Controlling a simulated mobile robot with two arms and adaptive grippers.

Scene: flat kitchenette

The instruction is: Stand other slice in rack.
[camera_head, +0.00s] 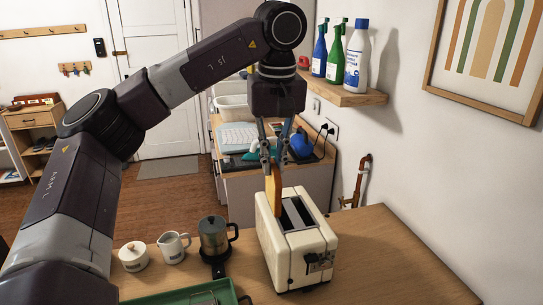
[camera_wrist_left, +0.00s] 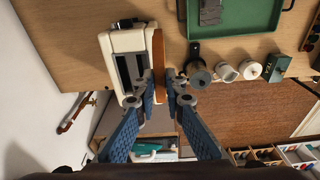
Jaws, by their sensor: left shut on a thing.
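My left gripper (camera_head: 269,160) is shut on an orange-brown bread slice (camera_head: 275,192), which hangs upright below the fingertips. In the left wrist view the slice (camera_wrist_left: 158,65) lies between the two blue fingers (camera_wrist_left: 161,98). The cream toaster (camera_head: 283,249) stands on the wooden table, with dark slots on top. The slice is at the toaster's left side in the head view; I cannot tell whether its lower edge is inside a slot or clear of it. I cannot clearly make out a rack. My right gripper is out of view.
A green tray (camera_wrist_left: 262,24) carries a grey item (camera_wrist_left: 210,12) that I cannot identify. A dark pot (camera_head: 214,238), a white jug (camera_head: 173,246) and a lidded white jar (camera_head: 134,257) stand left of the toaster. The table's right side (camera_head: 400,265) is clear.

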